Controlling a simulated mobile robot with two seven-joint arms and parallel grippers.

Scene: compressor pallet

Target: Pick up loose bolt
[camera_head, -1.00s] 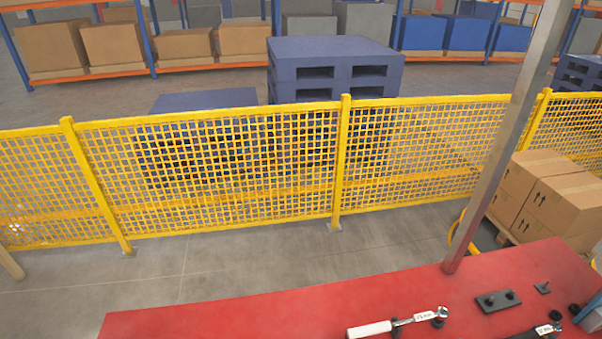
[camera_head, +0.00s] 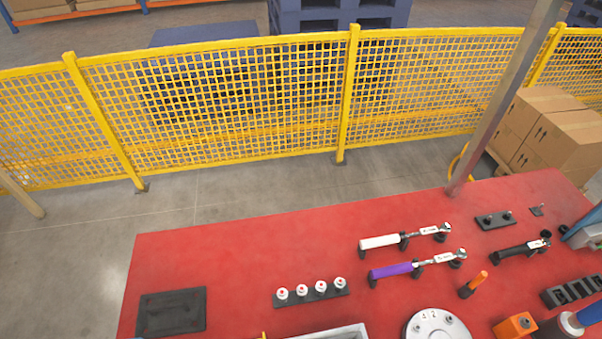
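No loose bolt can be made out for certain in the head view. A white round disc (camera_head: 437,326) with fasteners and the marks 1 and 2 on top is cut off by the bottom edge. Neither of my grippers is in view.
White (camera_head: 380,241), purple (camera_head: 391,270) and black (camera_head: 515,249) wrenches lie on stands. A black rack (camera_head: 311,295) holds several white-and-red bottles. A black mat (camera_head: 171,312) lies at left. A metal post (camera_head: 497,110) and yellow fence (camera_head: 345,95) stand behind. The table's left part is mostly clear.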

